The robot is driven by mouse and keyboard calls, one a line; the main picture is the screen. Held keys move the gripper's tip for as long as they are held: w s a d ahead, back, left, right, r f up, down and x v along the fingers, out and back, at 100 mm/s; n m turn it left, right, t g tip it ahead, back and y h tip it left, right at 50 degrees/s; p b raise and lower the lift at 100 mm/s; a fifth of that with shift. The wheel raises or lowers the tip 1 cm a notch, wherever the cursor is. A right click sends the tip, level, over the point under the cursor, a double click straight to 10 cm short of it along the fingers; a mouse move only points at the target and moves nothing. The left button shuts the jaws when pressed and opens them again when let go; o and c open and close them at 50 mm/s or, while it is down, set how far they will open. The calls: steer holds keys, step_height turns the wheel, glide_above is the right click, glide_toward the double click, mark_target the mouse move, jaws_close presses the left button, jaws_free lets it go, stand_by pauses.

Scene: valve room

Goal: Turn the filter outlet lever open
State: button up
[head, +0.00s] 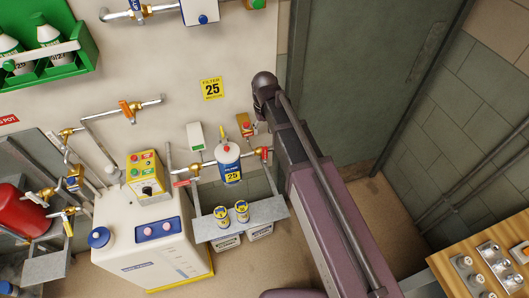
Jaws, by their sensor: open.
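A brass valve with a red lever (265,155) sits on the pipe just right of the filter, close to my arm. The lever looks roughly crosswise to the pipe. Another brass fitting with a red part (182,183) is left of the filter. No readable label shows which side is the outlet. My arm crosses the picture right of the filter. My gripper is not visible, so its place relative to the lever cannot be told.
A shelf (250,222) with two small cans sits below the filter. A white tank unit (140,220) stands left. A yellow FILTER 25 sign (211,89) is above. A green door (365,80) is right, and a wooden-edged panel (480,255) with knobs is lower right.

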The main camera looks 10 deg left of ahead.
mark_target(265, 148)
steer(key=shift+f+b, duration=6.55)
steer(key=shift+f, duration=0.1)
steer(key=shift+c, duration=0.2)
jaws_close()
